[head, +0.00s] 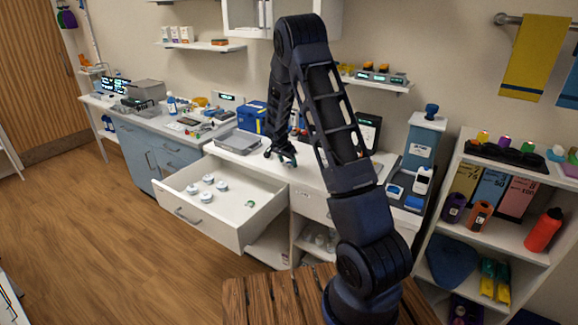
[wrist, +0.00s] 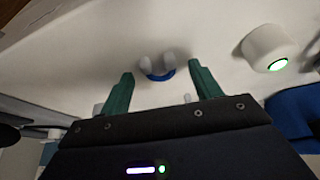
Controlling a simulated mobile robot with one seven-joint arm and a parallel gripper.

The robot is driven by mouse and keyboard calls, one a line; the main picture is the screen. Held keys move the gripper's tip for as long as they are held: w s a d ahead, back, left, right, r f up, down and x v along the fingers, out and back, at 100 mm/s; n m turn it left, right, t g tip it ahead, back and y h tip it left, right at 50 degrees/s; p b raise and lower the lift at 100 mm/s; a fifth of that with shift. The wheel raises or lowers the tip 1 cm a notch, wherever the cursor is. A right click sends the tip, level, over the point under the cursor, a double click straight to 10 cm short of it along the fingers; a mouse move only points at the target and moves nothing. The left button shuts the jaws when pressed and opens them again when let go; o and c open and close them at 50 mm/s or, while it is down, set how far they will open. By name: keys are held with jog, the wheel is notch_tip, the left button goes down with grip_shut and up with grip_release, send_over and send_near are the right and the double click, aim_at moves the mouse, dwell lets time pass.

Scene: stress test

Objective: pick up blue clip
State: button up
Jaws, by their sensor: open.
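In the wrist view a small blue curved piece with two pale rounded ends, which looks like the blue clip (wrist: 160,76), lies on a white surface. It sits ahead of and between the two green fingers of my gripper (wrist: 161,73). The fingers are apart, with nothing held between them. In the head view my gripper (head: 281,157) hangs low over the white counter (head: 238,160), behind the open drawer. I cannot make out the clip in the head view; my arm covers part of the counter.
A white round thing with a green-lit face (wrist: 268,48) stands right of the clip. A blue object (wrist: 294,108) is at the wrist view's right edge. An open white drawer (head: 245,233) holds several white round items. A grey tray (head: 238,141) and blue box (head: 252,116) are left of my gripper.

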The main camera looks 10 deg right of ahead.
jog(key=shift+f, duration=0.1)
jog(key=shift+c, duration=0.4)
jog(key=c, duration=1)
jog(key=shift+o, duration=0.2)
